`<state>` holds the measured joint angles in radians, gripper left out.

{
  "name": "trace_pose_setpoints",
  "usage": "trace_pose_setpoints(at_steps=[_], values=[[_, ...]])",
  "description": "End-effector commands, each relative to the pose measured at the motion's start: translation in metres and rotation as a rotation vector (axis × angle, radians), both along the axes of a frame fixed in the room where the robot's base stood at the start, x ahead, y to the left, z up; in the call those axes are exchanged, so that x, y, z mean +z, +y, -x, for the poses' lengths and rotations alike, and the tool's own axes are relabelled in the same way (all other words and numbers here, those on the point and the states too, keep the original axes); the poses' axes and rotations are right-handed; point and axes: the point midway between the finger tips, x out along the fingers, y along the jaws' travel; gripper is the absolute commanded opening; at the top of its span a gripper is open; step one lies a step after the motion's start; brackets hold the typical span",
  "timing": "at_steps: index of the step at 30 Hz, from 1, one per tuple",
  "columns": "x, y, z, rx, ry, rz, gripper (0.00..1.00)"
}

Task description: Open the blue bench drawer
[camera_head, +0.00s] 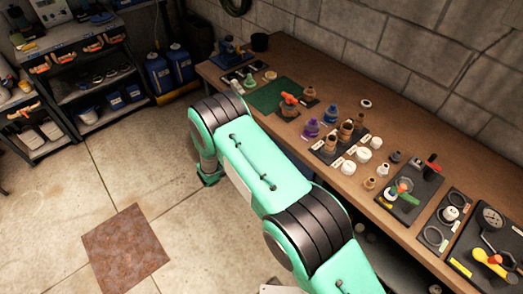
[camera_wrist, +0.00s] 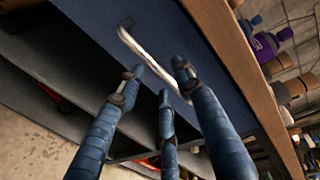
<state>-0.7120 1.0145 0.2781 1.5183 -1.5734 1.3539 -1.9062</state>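In the wrist view the blue drawer front (camera_wrist: 95,18) lies under the brown bench top, with a curved silver handle (camera_wrist: 143,50) across it. My gripper (camera_wrist: 160,75) has three blue fingers pointing at this handle. The fingers are spread apart, one on the left and one on the right of the handle, with a third lower down. The handle runs between them; whether any finger touches it I cannot tell. The drawer appears flush with the bench.
The long workbench (camera_head: 277,71) runs along the block wall, its top crowded with bottles, fittings and tool trays. A green mat (camera_head: 272,96) lies near its far end. Dark shelves (camera_head: 95,75) and blue jugs (camera_head: 158,72) stand at the back left. The floor at left is open, with a brown patch (camera_head: 126,250).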

Motion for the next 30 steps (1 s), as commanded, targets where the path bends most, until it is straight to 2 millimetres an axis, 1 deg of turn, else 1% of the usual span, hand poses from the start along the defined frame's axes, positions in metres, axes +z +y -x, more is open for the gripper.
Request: trace_pose_setpoints(at_steps=[11,12,17,18,25,30], values=[[-0.0007,-0.0028,-0.0029,0.0,0.0,0.0,0.35],[-0.0007,-0.0029,-0.0029,0.0,0.0,0.0,0.33],[-0.0007,-0.0029,-0.0029,0.0,0.0,0.0,0.01],[-0.0008,-0.0028,-0.0028,0.0,0.0,0.0,0.0],[-0.0008,-0.0025,-0.0025,0.0,0.0,0.0,0.0],[-0.0005,0.0019,0.0017,0.001,0.001,0.001,0.0]])
